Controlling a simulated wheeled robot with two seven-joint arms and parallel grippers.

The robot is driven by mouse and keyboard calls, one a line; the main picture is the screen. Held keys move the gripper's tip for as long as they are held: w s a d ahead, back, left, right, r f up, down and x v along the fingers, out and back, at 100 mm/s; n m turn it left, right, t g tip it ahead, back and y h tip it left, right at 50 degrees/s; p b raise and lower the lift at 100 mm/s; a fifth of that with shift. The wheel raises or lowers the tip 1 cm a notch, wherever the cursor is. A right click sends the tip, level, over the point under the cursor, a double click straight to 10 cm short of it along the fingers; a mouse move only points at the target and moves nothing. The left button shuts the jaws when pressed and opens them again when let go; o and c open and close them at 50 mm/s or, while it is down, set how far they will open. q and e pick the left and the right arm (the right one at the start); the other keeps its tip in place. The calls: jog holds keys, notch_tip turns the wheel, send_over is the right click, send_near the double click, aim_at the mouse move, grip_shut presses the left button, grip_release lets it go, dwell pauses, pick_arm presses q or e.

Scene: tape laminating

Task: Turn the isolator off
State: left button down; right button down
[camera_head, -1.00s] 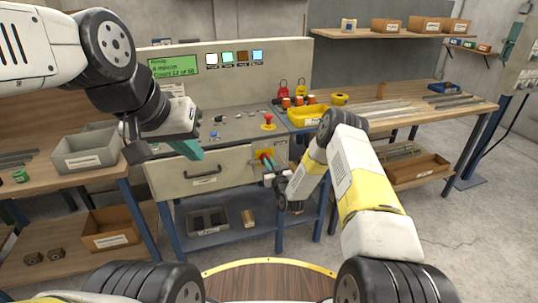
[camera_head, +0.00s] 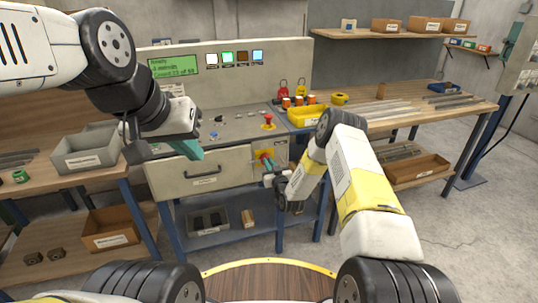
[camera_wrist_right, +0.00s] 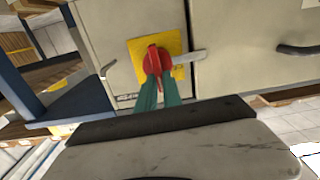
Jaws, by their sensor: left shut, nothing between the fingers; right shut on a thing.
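The isolator is a red rotary handle (camera_wrist_right: 154,60) on a yellow plate (camera_wrist_right: 178,42), on the front of the grey machine cabinet. In the head view the red handle (camera_head: 264,157) sits at the right end of the cabinet front. My right gripper (camera_wrist_right: 157,80) is shut on the red handle, with its green fingers at the handle's lower part in the wrist view. The fingers hide part of the handle. My left gripper (camera_head: 190,150) is shut and empty, above the drawer front at the left of the machine.
A drawer with a black handle (camera_head: 202,180) is left of the isolator. A red mushroom button (camera_head: 268,119) stands on the panel above it. A yellow bin (camera_head: 306,115) and red and yellow padlocks are on the right bench. A grey bin (camera_head: 86,158) is at left.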

jog(key=shift+s+a+f+n, duration=0.1)
jog(key=shift+a+f+n, duration=0.2)
jog(key=shift+n, duration=2.6)
jog(key=shift+s+a+f+n, duration=0.1)
jog(key=shift+a+f+n, duration=0.15)
jog(key=shift+n, duration=2.65)
jog(key=shift+s+a+f+n, duration=0.1)
jog(key=shift+a+f+n, duration=0.2)
jog(key=shift+n, duration=2.6)
jog(key=shift+d+f, duration=0.1)
jog(key=c, duration=1.5)
grip_release()
jog(key=v, duration=0.7)
jog(key=shift+s, duration=0.35)
